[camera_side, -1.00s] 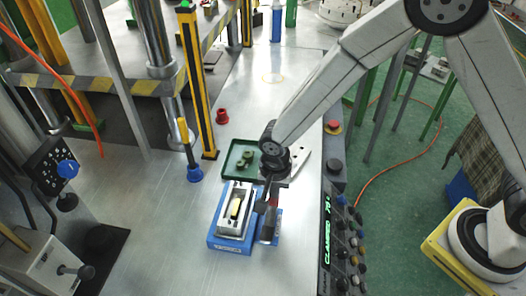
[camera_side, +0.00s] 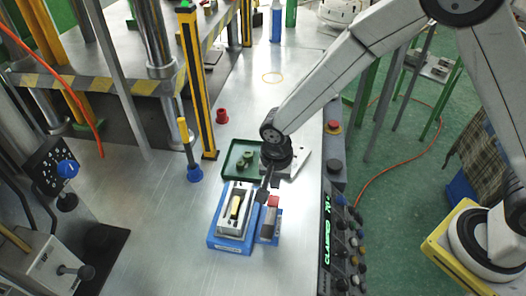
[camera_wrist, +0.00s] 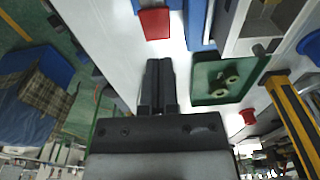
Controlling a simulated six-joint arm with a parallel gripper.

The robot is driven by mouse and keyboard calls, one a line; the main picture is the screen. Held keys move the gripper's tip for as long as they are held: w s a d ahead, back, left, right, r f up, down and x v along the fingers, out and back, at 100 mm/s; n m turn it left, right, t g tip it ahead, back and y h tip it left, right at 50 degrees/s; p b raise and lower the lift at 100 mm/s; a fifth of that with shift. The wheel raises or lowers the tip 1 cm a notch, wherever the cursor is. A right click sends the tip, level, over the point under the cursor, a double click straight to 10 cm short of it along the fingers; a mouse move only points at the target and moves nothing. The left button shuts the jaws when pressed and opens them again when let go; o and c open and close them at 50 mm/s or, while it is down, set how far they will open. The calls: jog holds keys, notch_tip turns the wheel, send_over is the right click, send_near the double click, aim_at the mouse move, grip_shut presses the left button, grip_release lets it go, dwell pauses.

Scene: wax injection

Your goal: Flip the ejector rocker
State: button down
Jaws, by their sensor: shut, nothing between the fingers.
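The ejector rocker, with a red end (camera_side: 273,201) and a grey body (camera_side: 268,227), sits on a small blue base to the right of the metal mould (camera_side: 235,210). The mould stands on a larger blue base and has a yellow bar in its top. My gripper (camera_side: 263,196) is shut and empty, pointing down just left of and beyond the red end. The wrist view shows the closed fingers (camera_wrist: 158,65) apart from the red end (camera_wrist: 154,23). The red end looks raised; the rocker's exact tilt is hard to tell.
A control panel (camera_side: 340,235) with a lit display stands to the right.

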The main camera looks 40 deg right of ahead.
notch_tip(320, 180, up, 11)
jog(key=w+d, duration=0.1)
jog(key=shift+w+d, duration=0.3)
jog(key=shift+w, duration=0.05)
jog(key=shift+d, duration=0.15)
jog(key=s+d+f+n+t, duration=0.2)
jog(key=s+d+n, duration=0.7)
jog(key=s+d, duration=0.45)
notch_tip(320, 180, up, 4)
jog(key=m+g+y, duration=0.2)
jog(key=m+g, duration=0.2)
jog(key=m, duration=0.5)
send_over(272, 228)
jog(key=w+d, duration=0.2)
jog(key=d, duration=0.1)
jog(key=shift+w+a+f, duration=0.1)
jog(key=shift+w+a, duration=0.1)
jog(key=shift+a, duration=0.05)
jog(key=shift+f, duration=0.1)
jog(key=f, duration=0.4)
jog(key=s+a+f, duration=0.1)
jog(key=f, duration=0.4)
jog(key=s+a+f, duration=0.1)
jog(key=f, duration=0.3)
jog(key=shift+f, duration=0.2)
